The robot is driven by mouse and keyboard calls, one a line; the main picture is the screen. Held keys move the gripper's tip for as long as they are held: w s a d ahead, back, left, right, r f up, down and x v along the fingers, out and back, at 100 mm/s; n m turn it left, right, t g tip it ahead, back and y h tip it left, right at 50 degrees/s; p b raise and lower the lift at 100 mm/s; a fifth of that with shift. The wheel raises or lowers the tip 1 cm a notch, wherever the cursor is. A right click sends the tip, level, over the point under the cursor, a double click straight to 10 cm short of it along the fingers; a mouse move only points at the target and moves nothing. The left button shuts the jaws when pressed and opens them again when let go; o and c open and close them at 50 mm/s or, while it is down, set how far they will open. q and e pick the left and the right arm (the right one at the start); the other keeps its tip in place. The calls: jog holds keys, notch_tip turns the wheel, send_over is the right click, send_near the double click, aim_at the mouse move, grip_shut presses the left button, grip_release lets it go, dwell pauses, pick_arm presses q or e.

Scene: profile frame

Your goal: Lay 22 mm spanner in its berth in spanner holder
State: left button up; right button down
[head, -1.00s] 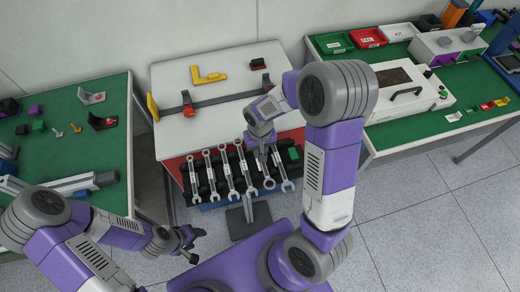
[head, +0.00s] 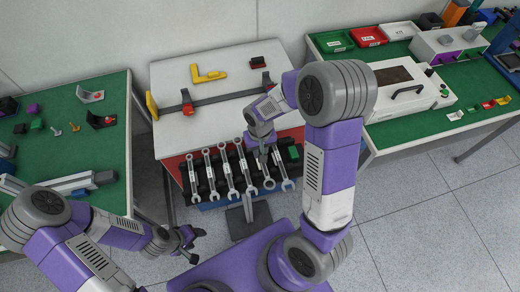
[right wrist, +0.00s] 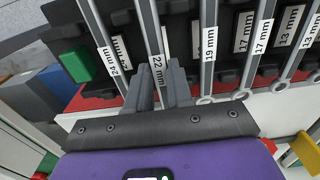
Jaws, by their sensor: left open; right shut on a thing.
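The 22 mm spanner (right wrist: 149,35) shows in the right wrist view with its label just beyond my right gripper (right wrist: 163,88). The fingers are shut on its shank. In the head view my right gripper (head: 262,150) is over the right part of the spanner holder, and the lower end of this spanner (head: 268,183) points toward me. The spanner lies in line between the 24 mm and 19 mm spanners, over the black holder (right wrist: 180,38). I cannot tell whether it rests fully in its berth. My left gripper (head: 188,240) is open and empty, away from the holder.
Neighbouring spanners, 24 mm (right wrist: 105,40) and 19 mm (right wrist: 208,60), stand close on either side. A green block (right wrist: 76,65) sits at the holder's end. The white table (head: 220,120) behind carries a yellow angle piece (head: 208,76) and a bar clamp (head: 225,99). Green benches flank it.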

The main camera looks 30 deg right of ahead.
jog(key=shift+f+b, duration=0.8)
jog(key=shift+f, duration=0.2)
jog(key=c, duration=0.9)
grip_release()
notch_tip(320, 180, up, 8)
jog(key=shift+f+p, duration=0.2)
jog(key=shift+p, duration=0.85)
